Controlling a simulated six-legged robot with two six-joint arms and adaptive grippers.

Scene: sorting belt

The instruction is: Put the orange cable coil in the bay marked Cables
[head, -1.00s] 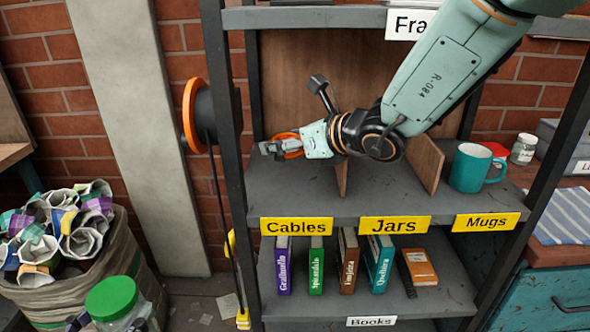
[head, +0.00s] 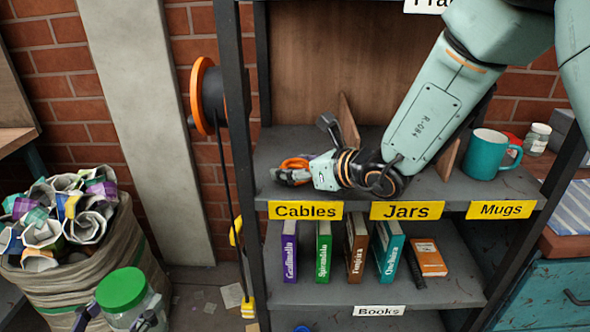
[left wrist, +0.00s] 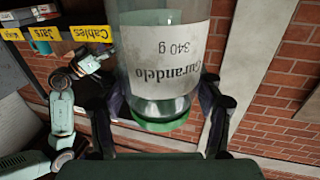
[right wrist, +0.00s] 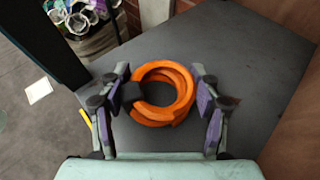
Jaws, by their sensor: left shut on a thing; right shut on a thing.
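The orange cable coil (head: 296,163) is in my right gripper (head: 290,174), low over the left bay above the yellow Cables label (head: 305,210). In the right wrist view the coil (right wrist: 178,84), with a black band, lies between the two fingers (right wrist: 160,103) over the grey shelf surface. I cannot tell if it touches the shelf. My left gripper (left wrist: 160,110) is shut on a glass jar (left wrist: 165,60) with a green lid and a white label. In the head view the jar (head: 122,292) is at the lower left, away from the shelf.
An upright divider (head: 348,122) stands right of the Cables bay, and another (head: 448,158) bounds the Jars bay. A teal mug (head: 485,155) stands in the Mugs bay. The rack's left post (head: 236,130) is near my right gripper.

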